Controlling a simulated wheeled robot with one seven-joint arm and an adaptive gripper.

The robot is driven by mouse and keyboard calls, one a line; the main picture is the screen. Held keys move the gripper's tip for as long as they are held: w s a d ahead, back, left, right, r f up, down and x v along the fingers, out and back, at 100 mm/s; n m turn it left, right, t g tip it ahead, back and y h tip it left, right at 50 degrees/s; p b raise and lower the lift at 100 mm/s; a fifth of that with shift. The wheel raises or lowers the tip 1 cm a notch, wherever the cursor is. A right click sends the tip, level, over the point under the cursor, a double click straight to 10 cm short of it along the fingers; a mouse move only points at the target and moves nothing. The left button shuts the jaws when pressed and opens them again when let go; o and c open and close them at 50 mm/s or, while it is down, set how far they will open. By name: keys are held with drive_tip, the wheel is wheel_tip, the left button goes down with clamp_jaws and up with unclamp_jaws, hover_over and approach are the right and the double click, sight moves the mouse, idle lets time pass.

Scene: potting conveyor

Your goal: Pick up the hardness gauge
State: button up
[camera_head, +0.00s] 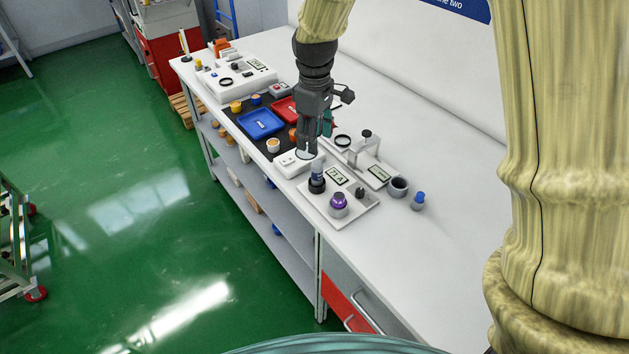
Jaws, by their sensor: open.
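My gripper (308,150) points down over the workbench, with its fingers apart and nothing clearly between them. Just below it, a small upright blue-grey cylinder on a round black base (317,183) stands at the back left of a white plate (358,213). It looks like the hardness gauge, but it is too small to be sure. The fingertips appear close to its top; I cannot tell whether they touch or surround it. My gripper hides part of the white block (288,166) behind.
The plate also holds a purple-topped grey cup (338,203) and a display. A small stand (366,150), a dark-mouthed cup (398,187) and a blue-capped piece (418,200) are to the right. Blue (261,123) and red trays lie behind. The bench's right side is clear.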

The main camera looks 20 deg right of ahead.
sight(317, 164)
drive_tip(key=f, duration=0.1)
drive_tip(key=d+f, duration=0.1)
drive_tip(key=f, duration=0.1)
drive_tip(key=f+p, duration=0.1)
drive_tip(key=shift+s+d+f, duration=0.15)
drive_tip(key=shift+s+f, duration=0.1)
drive_tip(key=shift+f, duration=0.1)
drive_tip(key=shift+s+a+f+p, duration=0.15)
drive_tip(key=shift+f+p, duration=0.35)
drive_tip(key=shift+f, duration=0.65)
drive_tip(key=shift+a+f+p, duration=0.25)
drive_tip(key=shift+f+p, duration=0.25)
drive_tip(key=shift+f, duration=1.15)
clamp_jaws()
